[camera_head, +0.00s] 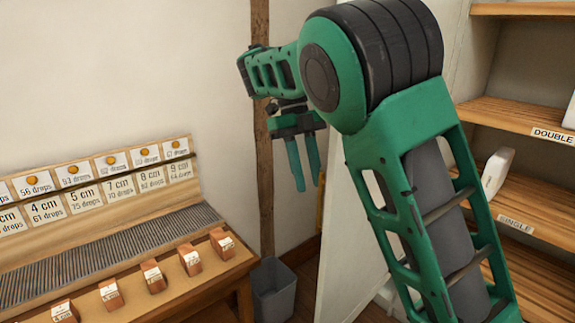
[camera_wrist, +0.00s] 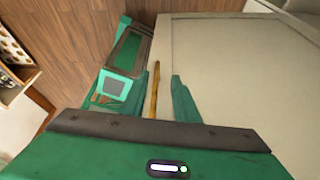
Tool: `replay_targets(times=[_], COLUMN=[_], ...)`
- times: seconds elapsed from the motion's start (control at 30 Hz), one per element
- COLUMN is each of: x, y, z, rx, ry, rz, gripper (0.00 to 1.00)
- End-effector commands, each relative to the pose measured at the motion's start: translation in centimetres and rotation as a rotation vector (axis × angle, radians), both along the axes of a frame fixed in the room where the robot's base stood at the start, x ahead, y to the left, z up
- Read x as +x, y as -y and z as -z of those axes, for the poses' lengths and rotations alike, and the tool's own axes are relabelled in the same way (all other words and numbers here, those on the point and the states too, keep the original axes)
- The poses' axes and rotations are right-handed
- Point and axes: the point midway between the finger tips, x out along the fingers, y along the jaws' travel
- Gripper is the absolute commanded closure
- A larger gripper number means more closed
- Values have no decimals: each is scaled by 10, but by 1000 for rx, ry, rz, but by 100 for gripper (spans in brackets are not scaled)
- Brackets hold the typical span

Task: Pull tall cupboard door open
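The tall cupboard door (camera_head: 345,240) is a pale panel standing swung out from the shelves, partly hidden behind my arm. In the wrist view the door (camera_wrist: 230,65) fills the upper right. Its yellow-brown bar handle (camera_wrist: 155,88) runs along the door's edge and appears between my fingers in that view. The handle also shows as a small piece in the head view (camera_head: 320,200), just right of my fingertips. My gripper (camera_head: 308,182) points down with its two green fingers apart. It also shows in the wrist view (camera_wrist: 160,95). I cannot tell whether a finger touches the handle.
Cupboard shelves (camera_head: 530,115) labelled DOUBLE and SINGLE show at the right, with a white object (camera_head: 496,170) on one. A wooden bench (camera_head: 130,290) with labelled blocks and a card board stands at the left. A grey bin (camera_head: 272,288) sits on the floor between.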

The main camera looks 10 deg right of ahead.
Motion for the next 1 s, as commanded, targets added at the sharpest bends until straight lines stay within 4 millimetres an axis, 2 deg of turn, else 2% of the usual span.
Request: replay_targets(times=[0.2,0.43,0.63,1.0], x=[36,64,74,74], y=[-12,-22,-26,-24], z=[1,0,0,0], rx=[-3,-1,-1,2], ry=[0,0,-1,-4], rz=[2,1,1,-5], gripper=[72,72,72,72])
